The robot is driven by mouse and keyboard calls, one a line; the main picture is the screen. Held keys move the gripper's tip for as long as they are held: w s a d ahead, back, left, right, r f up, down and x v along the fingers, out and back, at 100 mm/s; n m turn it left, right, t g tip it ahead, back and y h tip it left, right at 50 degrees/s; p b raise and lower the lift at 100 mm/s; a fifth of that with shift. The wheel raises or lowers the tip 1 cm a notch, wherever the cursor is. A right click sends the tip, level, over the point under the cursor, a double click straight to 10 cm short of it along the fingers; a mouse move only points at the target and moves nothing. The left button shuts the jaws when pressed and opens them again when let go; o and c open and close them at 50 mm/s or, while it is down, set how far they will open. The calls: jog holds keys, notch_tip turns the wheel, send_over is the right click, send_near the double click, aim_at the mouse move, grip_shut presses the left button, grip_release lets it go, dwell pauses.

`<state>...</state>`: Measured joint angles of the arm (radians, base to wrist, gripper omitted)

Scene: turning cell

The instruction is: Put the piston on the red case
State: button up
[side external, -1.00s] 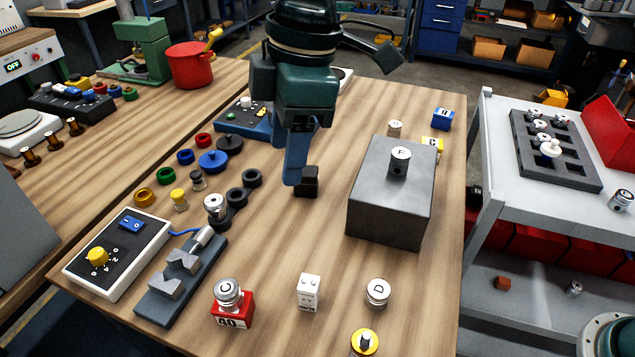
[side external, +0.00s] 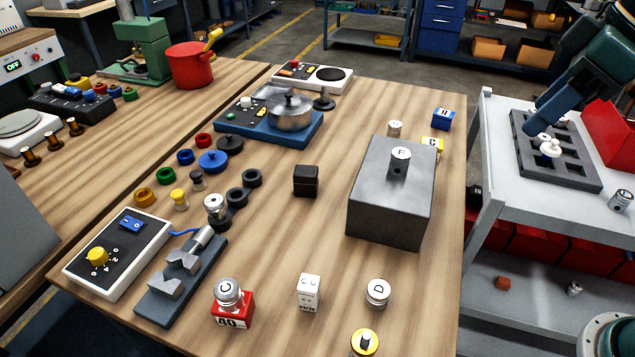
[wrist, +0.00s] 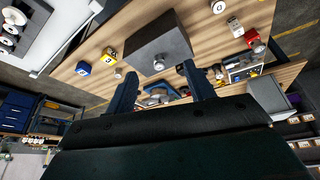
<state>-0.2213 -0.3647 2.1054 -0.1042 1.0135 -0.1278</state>
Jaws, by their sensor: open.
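The red case (side external: 232,311), a small block marked 40, is at the table's front left with a silver piston-like cylinder marked C (side external: 228,291) on top. Similar silver cylinders stand elsewhere: D (side external: 377,292) on the table, F (side external: 400,160) on the grey block, and one (side external: 621,200) on the cart. Which is the task's piston I cannot tell. My gripper (side external: 530,128) is at the upper right, over or beside the cart's dark tray, partly hiding it. In the wrist view my gripper's fingers (wrist: 163,92) are apart with nothing held; the red case (wrist: 252,37) shows at upper right.
The dark tray (side external: 574,178) on the cart (side external: 500,190) holds several small parts. The large grey block (side external: 390,215) stands at the table's right. A black cube (side external: 306,181), white block (side external: 309,292) and blue hotplate (side external: 245,128) stand on the table.

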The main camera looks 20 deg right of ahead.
jog(key=s+d+f+m+t+h, duration=0.1)
jog(key=s+d+f+m, duration=0.4)
jog(key=s+d, duration=0.3)
jog(key=shift+s+f+h, duration=0.3)
jog(key=shift+s+f, duration=0.15)
jog(key=shift+s, duration=0.35)
